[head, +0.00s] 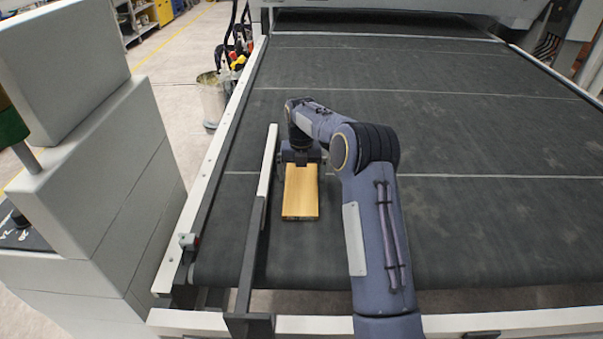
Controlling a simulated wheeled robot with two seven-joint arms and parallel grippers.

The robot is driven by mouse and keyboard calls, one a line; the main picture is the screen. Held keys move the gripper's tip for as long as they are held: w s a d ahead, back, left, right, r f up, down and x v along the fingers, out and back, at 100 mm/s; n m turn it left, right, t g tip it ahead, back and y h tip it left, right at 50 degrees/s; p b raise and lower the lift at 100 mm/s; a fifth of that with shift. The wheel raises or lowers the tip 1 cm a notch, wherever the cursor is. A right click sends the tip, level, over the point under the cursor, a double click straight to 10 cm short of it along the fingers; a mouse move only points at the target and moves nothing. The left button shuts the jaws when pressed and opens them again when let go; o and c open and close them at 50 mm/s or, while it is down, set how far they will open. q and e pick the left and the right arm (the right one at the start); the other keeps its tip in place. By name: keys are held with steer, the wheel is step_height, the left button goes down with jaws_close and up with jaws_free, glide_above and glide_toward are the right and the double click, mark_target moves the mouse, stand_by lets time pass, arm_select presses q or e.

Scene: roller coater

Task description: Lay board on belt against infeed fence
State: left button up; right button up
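A light wooden board (300,192) lies lengthwise on or just above the dark belt (450,215); I cannot tell whether it touches the belt. It is just right of the infeed fence (267,165), a pale upright strip on a dark bar, with a narrow gap seeming to show between them. My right gripper (301,160) is at the board's far end, with my arm reaching over the belt from the front. Its fingers are mostly hidden, so their grip on the board is unclear. My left gripper is not in view.
A grey machine cabinet (90,190) stands at the left. The machine's opening (390,22) is at the belt's far end. A bin (212,98) with tools stands on the floor beyond the left rail. The belt to the right is clear.

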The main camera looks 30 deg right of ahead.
mark_target(301, 177)
step_height(301, 177, up, 11)
steer(key=s+a+r+m+t+y, duration=0.1)
steer(key=s+a+r+m+t, duration=0.15)
steer(key=s+r+m, duration=0.7)
steer(key=s+a+f+m+t+y, duration=0.1)
steer(key=s+a+m, duration=0.3)
steer(key=s+m, duration=0.4)
steer(key=s+a+f+m+t+y, duration=0.1)
steer(key=s+a+m, duration=0.4)
steer(key=s, duration=0.6)
steer(key=s+a+f+m+t, duration=0.1)
steer(key=s+a+f+m, duration=0.4)
steer(key=s+f+m, duration=0.2)
steer(key=shift+s+a+m+y, duration=0.2)
steer(key=shift+s+m+y, duration=0.2)
steer(key=shift+s+m, duration=0.65)
steer(key=shift+c, duration=0.3)
